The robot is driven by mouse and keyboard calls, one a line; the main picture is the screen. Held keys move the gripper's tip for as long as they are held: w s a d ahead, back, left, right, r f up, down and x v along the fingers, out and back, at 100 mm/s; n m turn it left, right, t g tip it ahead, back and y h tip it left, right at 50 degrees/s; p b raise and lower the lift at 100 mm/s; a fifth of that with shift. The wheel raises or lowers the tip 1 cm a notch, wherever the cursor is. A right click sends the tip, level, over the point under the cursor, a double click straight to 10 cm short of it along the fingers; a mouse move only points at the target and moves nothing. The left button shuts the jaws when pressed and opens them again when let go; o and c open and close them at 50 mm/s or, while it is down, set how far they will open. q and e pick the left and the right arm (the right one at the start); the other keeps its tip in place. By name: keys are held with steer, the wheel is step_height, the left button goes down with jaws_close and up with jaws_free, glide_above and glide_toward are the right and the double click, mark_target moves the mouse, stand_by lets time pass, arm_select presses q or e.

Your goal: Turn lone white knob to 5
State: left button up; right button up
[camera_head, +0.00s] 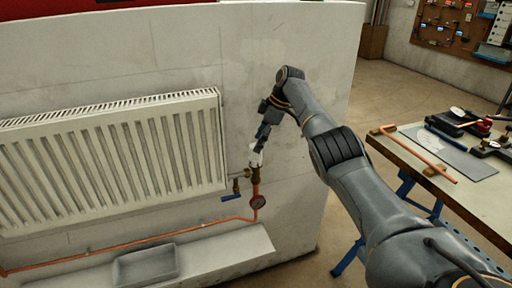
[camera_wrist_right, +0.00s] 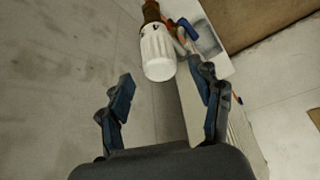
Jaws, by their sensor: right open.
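The white knob (camera_head: 256,157) sits on a brass valve at the right end of the white radiator (camera_head: 120,155). In the right wrist view the knob (camera_wrist_right: 157,52) is ribbed, with a dark mark near its valve end. My right gripper (camera_head: 260,142) is just above the knob in the head view and partly covers it. In the right wrist view my right gripper (camera_wrist_right: 166,88) is open, with the knob just beyond and between its fingertips, apart from both. The number the knob is set to is too small to read. My left gripper is not in view.
A grey tray (camera_head: 145,264) stands on the ledge. A workbench (camera_head: 455,180) with tools is at the right. Floor shows between wall and bench.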

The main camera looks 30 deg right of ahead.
steer(key=v, duration=0.8)
steer(key=shift+s+d, duration=0.1)
